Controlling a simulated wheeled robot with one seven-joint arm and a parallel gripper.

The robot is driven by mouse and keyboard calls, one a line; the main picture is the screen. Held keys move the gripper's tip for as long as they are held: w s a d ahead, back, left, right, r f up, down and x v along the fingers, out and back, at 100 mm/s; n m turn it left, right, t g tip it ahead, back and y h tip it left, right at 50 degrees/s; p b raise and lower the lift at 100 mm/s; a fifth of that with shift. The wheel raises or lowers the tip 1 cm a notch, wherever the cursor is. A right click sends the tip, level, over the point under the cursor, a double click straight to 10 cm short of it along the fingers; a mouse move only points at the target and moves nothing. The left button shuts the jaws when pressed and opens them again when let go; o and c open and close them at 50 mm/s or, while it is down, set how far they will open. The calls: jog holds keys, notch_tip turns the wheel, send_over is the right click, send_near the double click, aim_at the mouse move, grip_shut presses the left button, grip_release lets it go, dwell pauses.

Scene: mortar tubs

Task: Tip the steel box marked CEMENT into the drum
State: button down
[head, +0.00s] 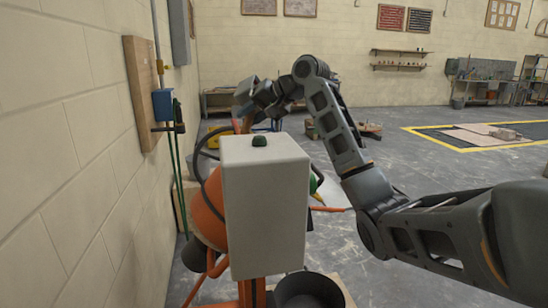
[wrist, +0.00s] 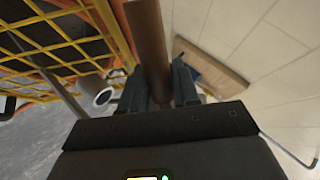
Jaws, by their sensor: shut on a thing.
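My gripper (head: 247,112) is at the end of my raised arm in the head view, above and behind a big pale grey housing. In the wrist view its two fingers (wrist: 160,92) are shut on a brown bar-like handle (wrist: 150,45). I cannot tell whether this handle belongs to the steel box; no CEMENT mark is readable. An orange drum (head: 206,212) shows partly behind the housing in the head view; its mouth is hidden there. A yellow grid (wrist: 60,45) over a dark space, with orange beside it, lies left of the fingers in the wrist view.
The pale grey housing (head: 265,205) with a dark button on top blocks much of the middle. A dark round tub (head: 308,291) stands low in front. A block wall (head: 70,150) with a wooden board (head: 143,95) runs close on the left. Open floor lies to the right.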

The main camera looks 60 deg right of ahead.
jog(key=shift+s+r+t, duration=0.15)
jog(key=shift+r+t, duration=0.05)
jog(key=shift+t, duration=0.5)
jog(key=shift+s+d+r+t+b, duration=0.1)
jog(key=shift+s+r+t+b, duration=0.1)
jog(key=shift+s+t+b, duration=0.55)
dwell(0.5)
jog(key=shift+s+r+t+b, duration=0.15)
jog(key=shift+t+b, duration=0.55)
jog(key=shift+t, duration=0.25)
jog(key=shift+s+f+t+b, duration=0.1)
jog(key=shift+f+t+b, duration=0.65)
jog(key=shift+b, duration=0.85)
jog(key=shift+s+r+m+t+b, duration=0.2)
jog(key=shift+t+b, duration=0.45)
jog(key=shift+b, duration=0.3)
jog(key=shift+s+r+m+t+b, duration=0.1)
jog(key=shift+m+t+b, duration=0.1)
jog(key=shift+t+b, duration=0.6)
jog(key=shift+s+d+t+b, duration=0.1)
jog(key=shift+s+t+b, duration=0.35)
jog(key=shift+b, duration=1.2)
jog(key=shift+s+t+b, duration=0.1)
jog(key=shift+t+b, duration=0.65)
jog(key=shift+b, duration=0.85)
jog(key=shift+r, duration=0.15)
